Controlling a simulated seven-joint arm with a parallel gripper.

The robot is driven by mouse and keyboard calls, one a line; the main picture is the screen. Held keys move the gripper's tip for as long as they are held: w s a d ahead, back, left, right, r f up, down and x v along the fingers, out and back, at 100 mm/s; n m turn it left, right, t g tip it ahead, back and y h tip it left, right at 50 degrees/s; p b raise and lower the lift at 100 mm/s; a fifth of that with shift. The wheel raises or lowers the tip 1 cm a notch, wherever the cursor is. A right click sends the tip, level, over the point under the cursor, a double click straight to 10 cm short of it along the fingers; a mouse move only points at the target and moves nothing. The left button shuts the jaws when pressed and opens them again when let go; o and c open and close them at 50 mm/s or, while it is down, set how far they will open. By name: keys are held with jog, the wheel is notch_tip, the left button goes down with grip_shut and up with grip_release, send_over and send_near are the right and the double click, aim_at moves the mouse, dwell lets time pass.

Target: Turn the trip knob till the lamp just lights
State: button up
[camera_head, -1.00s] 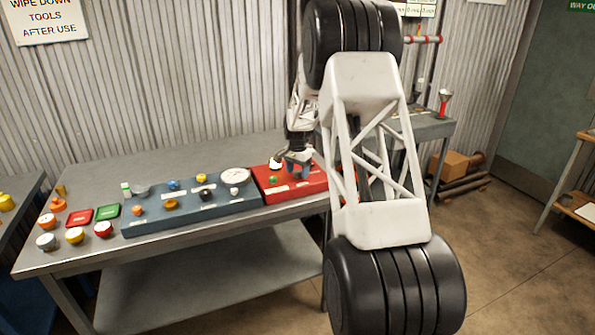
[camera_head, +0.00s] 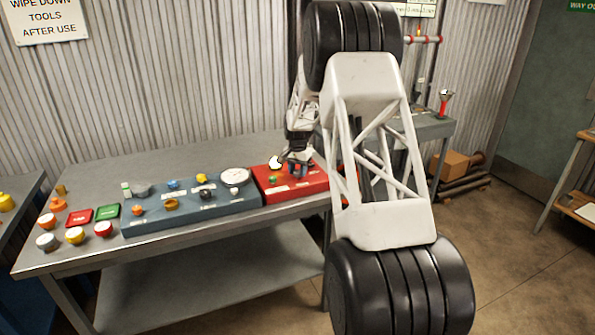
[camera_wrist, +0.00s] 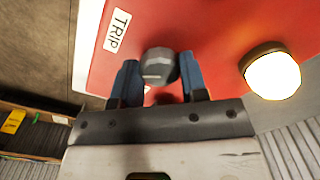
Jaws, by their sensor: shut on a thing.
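The trip knob (camera_wrist: 158,66) is a dark grey round knob with a pale mark on its face. It stands on the red panel (camera_wrist: 215,30), beside a white label reading TRIP (camera_wrist: 117,30). My gripper (camera_wrist: 160,82) is shut on it, with one blue finger on each side; the gripper (camera_head: 298,171) is also over the red panel in the head view. The lamp (camera_wrist: 273,76) is a dome in a dark ring to the right of the knob in the wrist view. Its face is bright cream-white and looks lit. It shows as a white spot in the head view (camera_head: 275,163).
A blue-grey panel (camera_head: 220,207) with several knobs and a white dial (camera_head: 235,177) stands left of the red panel. Loose coloured knobs and red and green plates lie on the bench (camera_head: 60,255) further left. A small green part (camera_head: 273,180) sits on the red panel near my gripper.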

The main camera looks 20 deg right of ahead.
aim_at(298, 171)
jog(key=o, duration=0.9)
jog(key=shift+o, duration=0.2)
jog(key=shift+r, duration=3.9)
